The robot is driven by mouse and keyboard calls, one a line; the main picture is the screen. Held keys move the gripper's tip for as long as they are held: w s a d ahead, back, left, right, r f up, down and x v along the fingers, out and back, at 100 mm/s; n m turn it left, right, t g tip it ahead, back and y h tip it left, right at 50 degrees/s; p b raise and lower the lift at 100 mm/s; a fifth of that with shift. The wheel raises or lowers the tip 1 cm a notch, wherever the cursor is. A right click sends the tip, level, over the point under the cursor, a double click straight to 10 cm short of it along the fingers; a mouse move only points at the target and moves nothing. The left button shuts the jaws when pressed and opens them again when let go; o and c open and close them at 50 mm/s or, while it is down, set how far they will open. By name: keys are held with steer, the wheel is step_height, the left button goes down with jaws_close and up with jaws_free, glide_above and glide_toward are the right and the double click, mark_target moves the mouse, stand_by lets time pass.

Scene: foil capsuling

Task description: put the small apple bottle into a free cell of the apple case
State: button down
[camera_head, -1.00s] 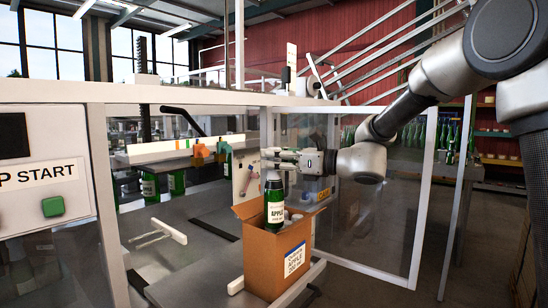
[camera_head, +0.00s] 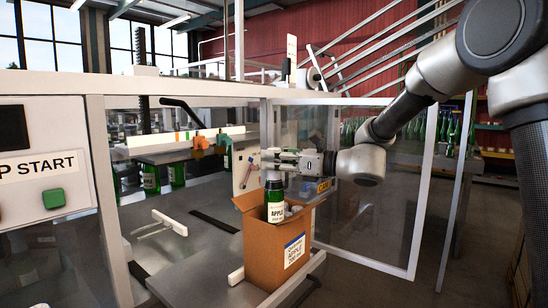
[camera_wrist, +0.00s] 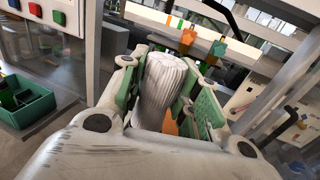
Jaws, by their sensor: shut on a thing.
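The small apple bottle (camera_head: 275,203) is dark green with a white APPLE label and a pale capped top. It is upright at the mouth of the apple case (camera_head: 272,258), an open brown carton with a white label. The bottle's lower end is hidden behind the case's front wall, so I cannot tell which cell it is over or whether it touches the bottom. In the wrist view, the pale ribbed capsule (camera_wrist: 163,80) sits between the green finger pads.
Pale bottle tops (camera_head: 294,209) show inside the case, right of the held bottle. The case stands on a grey table (camera_head: 205,270) beside a white rail (camera_head: 290,285). A clear framed door (camera_head: 380,220) stands to the right. Bottles (camera_head: 177,174) stand in the machine behind.

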mark_target(283, 192)
steer(key=shift+f, duration=4.6)
steer(key=shift+r, duration=5.8)
